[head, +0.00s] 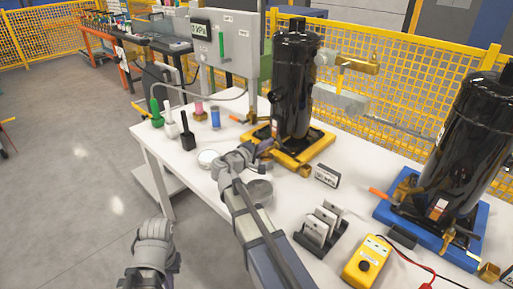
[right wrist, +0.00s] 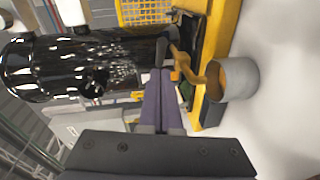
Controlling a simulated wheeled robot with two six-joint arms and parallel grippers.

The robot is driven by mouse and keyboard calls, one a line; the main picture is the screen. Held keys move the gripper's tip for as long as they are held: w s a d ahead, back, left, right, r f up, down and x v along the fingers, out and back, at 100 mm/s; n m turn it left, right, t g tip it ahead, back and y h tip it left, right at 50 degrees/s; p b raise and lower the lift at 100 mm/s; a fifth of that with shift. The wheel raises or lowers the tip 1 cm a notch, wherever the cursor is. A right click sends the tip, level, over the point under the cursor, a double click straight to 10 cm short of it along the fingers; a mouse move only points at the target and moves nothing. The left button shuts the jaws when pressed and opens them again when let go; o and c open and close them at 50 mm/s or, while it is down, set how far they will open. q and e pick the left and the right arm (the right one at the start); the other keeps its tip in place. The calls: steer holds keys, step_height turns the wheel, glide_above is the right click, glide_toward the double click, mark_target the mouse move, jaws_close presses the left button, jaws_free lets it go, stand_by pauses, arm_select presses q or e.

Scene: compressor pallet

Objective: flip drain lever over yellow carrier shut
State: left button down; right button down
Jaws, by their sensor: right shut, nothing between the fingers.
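The yellow carrier (head: 318,146) stands on the white table with a tall black compressor (head: 293,85) upright on it. An orange lever (head: 238,118) sticks out at the carrier's far left side. My right gripper (head: 266,148) is at the carrier's near left edge. In the right wrist view its fingers (right wrist: 162,75) are shut with nothing between them. Their tips are close to an orange-brass drain fitting (right wrist: 186,70); I cannot tell whether they touch it. The fitting's spout reaches over a grey cup (right wrist: 240,82). My left gripper's fingers do not show.
A blue carrier (head: 459,257) with another black compressor (head: 465,140) stands at the right. A yellow meter (head: 367,260) and a dark rack (head: 321,229) are at the near edge. Several bottles stand at the table's left end. A yellow mesh fence (head: 410,75) is behind.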

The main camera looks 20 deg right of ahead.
mark_target(281, 146)
steer(key=shift+s+d+f, duration=0.15)
steer(key=shift+s+d, duration=0.1)
steer(key=shift+d, duration=0.45)
steer(key=shift+s+d+n+t, duration=0.2)
steer(key=shift+n+t, duration=0.1)
steer(key=shift+t, duration=0.2)
steer(key=shift+s+d+n+t+y, duration=0.1)
steer(key=shift+s+n+t+y, duration=0.1)
steer(key=shift+n+t+y, duration=0.25)
steer(key=shift+s+d+n+t+y, duration=0.3)
steer(key=shift+d+n+t+y, duration=0.1)
steer(key=shift+d, duration=0.25)
steer(key=shift+s+d+n+t+y, duration=0.25)
steer(key=shift+s+d+t, duration=0.1)
steer(key=shift+d, duration=0.25)
